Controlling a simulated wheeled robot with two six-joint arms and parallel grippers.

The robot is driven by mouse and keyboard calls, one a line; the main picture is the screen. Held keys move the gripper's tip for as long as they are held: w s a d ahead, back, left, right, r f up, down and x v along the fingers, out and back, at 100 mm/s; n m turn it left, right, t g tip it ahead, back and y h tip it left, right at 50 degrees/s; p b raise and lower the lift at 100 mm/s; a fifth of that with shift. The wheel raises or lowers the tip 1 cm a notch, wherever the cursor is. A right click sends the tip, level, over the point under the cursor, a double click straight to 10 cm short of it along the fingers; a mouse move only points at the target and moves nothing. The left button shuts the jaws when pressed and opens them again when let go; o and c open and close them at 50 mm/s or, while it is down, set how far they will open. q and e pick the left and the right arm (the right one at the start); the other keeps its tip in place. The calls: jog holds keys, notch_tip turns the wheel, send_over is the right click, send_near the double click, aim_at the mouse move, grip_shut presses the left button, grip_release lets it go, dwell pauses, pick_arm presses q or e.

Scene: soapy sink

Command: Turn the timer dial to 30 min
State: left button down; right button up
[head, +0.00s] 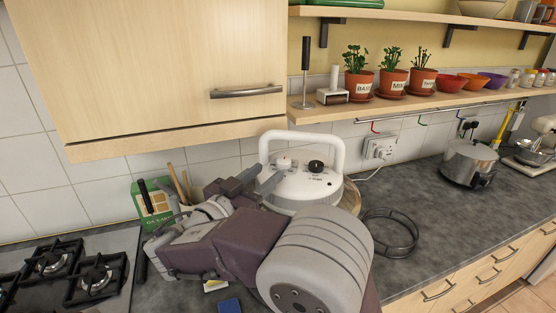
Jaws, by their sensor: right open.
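A round white appliance (301,188) with a tall white loop handle stands on the dark worktop. Its top carries a pale knob (284,162) on the left and a black knob (316,166) on the right, with small dark markings near the black one. I cannot read these markings or tell which knob is the timer dial. My right gripper (261,178) is open and empty at the appliance's left edge, its fingers toward the pale knob. My right arm hides the appliance's lower left part. My left gripper is not in view.
A gas hob (70,272) is at lower left, with a green box (152,203) and utensils behind the arm. A black wire ring (389,236) lies right of the appliance. A steel pot (469,163) stands farther right. A wooden cupboard (160,65) overhangs the left.

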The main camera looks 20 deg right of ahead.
aim_at(278, 163)
jog(key=p+x, duration=0.2)
jog(key=x, duration=0.4)
jog(key=shift+w+d+f, duration=0.15)
jog(key=shift+w+d, duration=0.05)
jog(key=shift+d, duration=0.1)
jog(key=shift+s+a, duration=0.2)
grip_shut()
pick_arm(q)
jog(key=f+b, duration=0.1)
jog(key=b, duration=0.1)
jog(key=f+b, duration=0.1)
jog(key=b, duration=0.1)
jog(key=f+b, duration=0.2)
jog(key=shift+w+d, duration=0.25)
pick_arm(e)
jog(key=g, duration=0.1)
jog(key=f+m+g+h, duration=0.1)
jog(key=shift+w+m+g, duration=0.3)
jog(key=shift+w, duration=0.05)
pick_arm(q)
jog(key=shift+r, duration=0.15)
pick_arm(e)
jog(key=shift+r+m+g+h, duration=0.4)
jog(key=shift+w+m+g+h, duration=0.1)
jog(key=shift+m+g+h, duration=0.25)
jog(key=shift+g, duration=0.35)
